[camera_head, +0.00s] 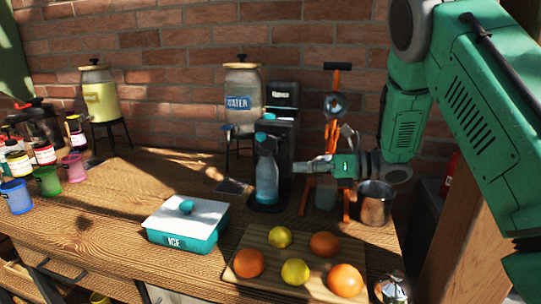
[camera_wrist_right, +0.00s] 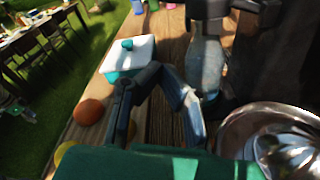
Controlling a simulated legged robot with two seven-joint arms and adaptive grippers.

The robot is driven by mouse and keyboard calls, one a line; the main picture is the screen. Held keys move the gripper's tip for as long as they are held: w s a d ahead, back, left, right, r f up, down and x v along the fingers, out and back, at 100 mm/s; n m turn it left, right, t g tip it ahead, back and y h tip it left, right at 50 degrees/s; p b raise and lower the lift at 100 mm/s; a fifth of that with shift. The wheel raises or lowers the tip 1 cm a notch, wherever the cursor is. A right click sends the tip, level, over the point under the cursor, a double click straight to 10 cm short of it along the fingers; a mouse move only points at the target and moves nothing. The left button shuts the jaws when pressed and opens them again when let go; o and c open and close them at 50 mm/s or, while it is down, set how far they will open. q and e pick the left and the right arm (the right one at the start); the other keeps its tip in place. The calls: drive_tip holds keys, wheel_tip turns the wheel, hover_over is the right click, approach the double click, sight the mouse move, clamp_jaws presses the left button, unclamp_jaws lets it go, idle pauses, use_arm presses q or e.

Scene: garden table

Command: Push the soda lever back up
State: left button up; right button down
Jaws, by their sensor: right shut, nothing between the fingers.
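The black soda machine (camera_head: 283,137) stands at the back of the wooden table, with a teal part on its top front. A blue-tinted clear bottle (camera_head: 266,181) stands upright in it and also shows in the right wrist view (camera_wrist_right: 205,68). I cannot clearly make out the lever. My right gripper (camera_head: 304,166) is shut and empty, just right of the soda machine and pointing left at about bottle height. In the right wrist view its dark fingers (camera_wrist_right: 150,80) appear in front of the bottle; contact cannot be told. My left gripper is out of view.
A metal cup (camera_head: 375,203) and an orange-framed juicer press (camera_head: 333,105) stand close by my right gripper. A white-lidded ice box (camera_head: 187,222) and a board (camera_head: 250,240) with several fruits lie in front. A water dispenser (camera_head: 243,88) stands behind left.

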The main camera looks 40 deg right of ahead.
sight(265, 142)
use_arm(q)
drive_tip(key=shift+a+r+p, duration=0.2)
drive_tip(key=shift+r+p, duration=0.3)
drive_tip(key=shift+p, duration=0.05)
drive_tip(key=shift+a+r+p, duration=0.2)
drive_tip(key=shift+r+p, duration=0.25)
drive_tip(key=shift+p, duration=0.05)
use_arm(e)
drive_tip(key=w+a+r, duration=0.2)
drive_tip(key=w+a, duration=0.3)
drive_tip(key=w, duration=0.2)
drive_tip(key=shift+w+a+r, duration=0.2)
drive_tip(key=shift+a+r, duration=0.1)
drive_tip(key=shift+a, duration=0.1)
drive_tip(key=shift+d, duration=0.1)
